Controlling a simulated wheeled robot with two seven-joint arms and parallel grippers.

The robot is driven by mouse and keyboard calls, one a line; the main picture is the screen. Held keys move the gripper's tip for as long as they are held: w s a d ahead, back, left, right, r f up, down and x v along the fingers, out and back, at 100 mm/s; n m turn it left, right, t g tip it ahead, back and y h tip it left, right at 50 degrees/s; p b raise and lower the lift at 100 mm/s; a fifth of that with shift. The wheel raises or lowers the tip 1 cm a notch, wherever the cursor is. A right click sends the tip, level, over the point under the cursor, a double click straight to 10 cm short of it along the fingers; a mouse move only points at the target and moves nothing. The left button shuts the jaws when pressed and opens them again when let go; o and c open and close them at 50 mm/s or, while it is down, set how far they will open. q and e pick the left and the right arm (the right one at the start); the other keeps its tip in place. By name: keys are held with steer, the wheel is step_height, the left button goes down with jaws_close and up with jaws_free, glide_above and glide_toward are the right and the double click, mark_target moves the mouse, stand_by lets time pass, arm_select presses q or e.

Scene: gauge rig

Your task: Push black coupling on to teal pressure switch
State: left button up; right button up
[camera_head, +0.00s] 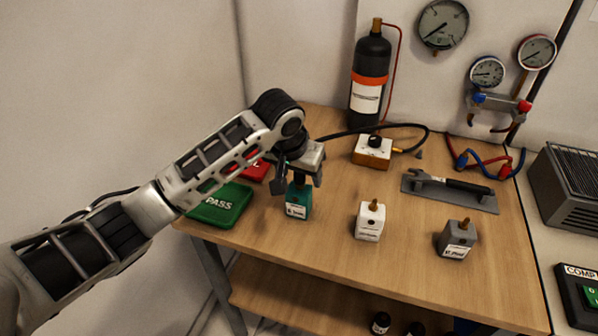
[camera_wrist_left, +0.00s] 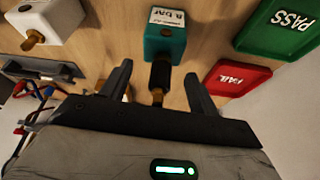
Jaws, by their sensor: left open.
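The teal pressure switch (camera_head: 299,201) stands upright near the left front of the wooden bench, with a white label on its front. It also shows in the left wrist view (camera_wrist_left: 166,42). The black coupling (camera_wrist_left: 160,75) is at the switch's top port, in line with it, with a brass piece at its near end. I cannot tell how far it is seated. My left gripper (camera_head: 299,182) is above the switch, pointing down. Its open fingers (camera_wrist_left: 158,86) stand either side of the coupling, with gaps showing. My right gripper is not in view.
A green PASS tray (camera_head: 222,206) and red FAIL tray (camera_head: 257,171) lie to the left. A white switch (camera_head: 369,222) and grey switch (camera_head: 457,240) stand to the right.

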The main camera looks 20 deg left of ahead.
arm_select(q)
steer(key=d+v, duration=0.1)
steer(key=v, duration=1.4)
steer(key=s+d+f+m+h, duration=0.1)
steer(key=s+f, duration=0.5)
steer(key=f, duration=0.2)
steer(key=s+d+f+h, duration=0.1)
steer(key=s+f, duration=0.4)
steer(key=f, duration=0.3)
steer(key=s+a+f+g+y, duration=0.1)
steer(key=s+a+f, duration=0.2)
steer(key=s, duration=0.4)
steer(key=s+a+f+y, duration=0.1)
steer(key=s+a+f, duration=0.3)
steer(key=s, duration=0.4)
steer(key=w+d+f+t+h, duration=0.2)
steer(key=w+d+f+t, duration=0.3)
steer(key=f, duration=0.4)
steer(key=shift+w+f+t, duration=0.4)
steer(key=shift+w+t, duration=0.4)
